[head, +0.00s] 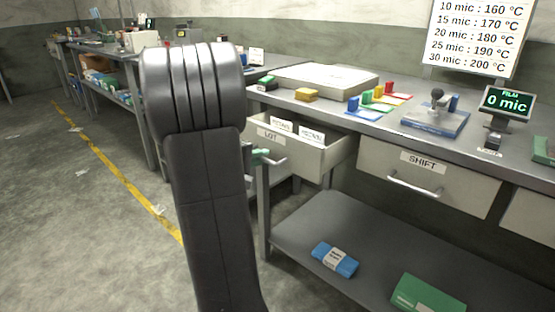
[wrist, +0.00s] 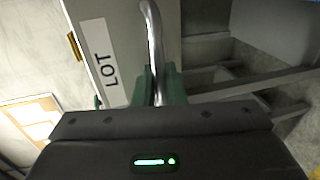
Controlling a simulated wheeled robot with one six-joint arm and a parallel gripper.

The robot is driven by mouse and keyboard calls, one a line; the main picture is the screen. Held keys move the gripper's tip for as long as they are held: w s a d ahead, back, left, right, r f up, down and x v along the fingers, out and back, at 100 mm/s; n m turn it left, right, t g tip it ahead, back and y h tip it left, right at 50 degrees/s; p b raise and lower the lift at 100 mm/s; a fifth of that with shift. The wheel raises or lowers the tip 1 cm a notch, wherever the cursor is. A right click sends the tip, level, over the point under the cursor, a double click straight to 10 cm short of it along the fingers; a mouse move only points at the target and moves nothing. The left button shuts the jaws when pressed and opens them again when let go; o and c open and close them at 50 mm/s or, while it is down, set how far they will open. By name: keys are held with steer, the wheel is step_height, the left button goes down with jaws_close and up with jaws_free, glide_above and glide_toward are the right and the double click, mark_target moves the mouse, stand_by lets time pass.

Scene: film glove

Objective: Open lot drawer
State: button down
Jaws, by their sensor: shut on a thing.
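The lot drawer (head: 292,157), pale grey with a LOT label, stands pulled out from under the bench at the left. Paper folders or cards with printed tabs (head: 297,132) show inside it. In the wrist view the drawer front (wrist: 112,30) with its LOT label is close and turned sideways. My gripper (head: 258,158) is at the drawer's front, partly hidden by my arm. In the wrist view the green fingers of my gripper (wrist: 158,86) are shut on the curved metal drawer handle (wrist: 152,30).
The shift drawer (head: 425,178) is closed to the right. The lower shelf (head: 330,225) holds a blue pack (head: 334,260) and a green box (head: 427,294). A white tray (head: 318,78), coloured pieces and a display (head: 507,102) reading 0 mic stand on the bench. Open floor (head: 100,230) lies left.

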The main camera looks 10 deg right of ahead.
steer(key=f+b+v, duration=0.2)
steer(key=v, duration=0.9)
steer(key=shift+s+a+f, duration=0.2)
steer(key=shift+s+a, duration=0.05)
steer(key=shift+a, duration=0.1)
steer(key=c, duration=1.6)
jaws_free()
steer(key=p+v, duration=0.3)
steer(key=v, duration=1)
steer(key=shift+s+a, duration=0.2)
steer(key=shift+a, duration=0.15)
steer(key=shift+d, duration=0.1)
steer(key=b+x, duration=0.3)
steer(key=x, duration=1)
steer(key=shift+w+d, duration=0.2)
steer(key=shift+d, duration=0.1)
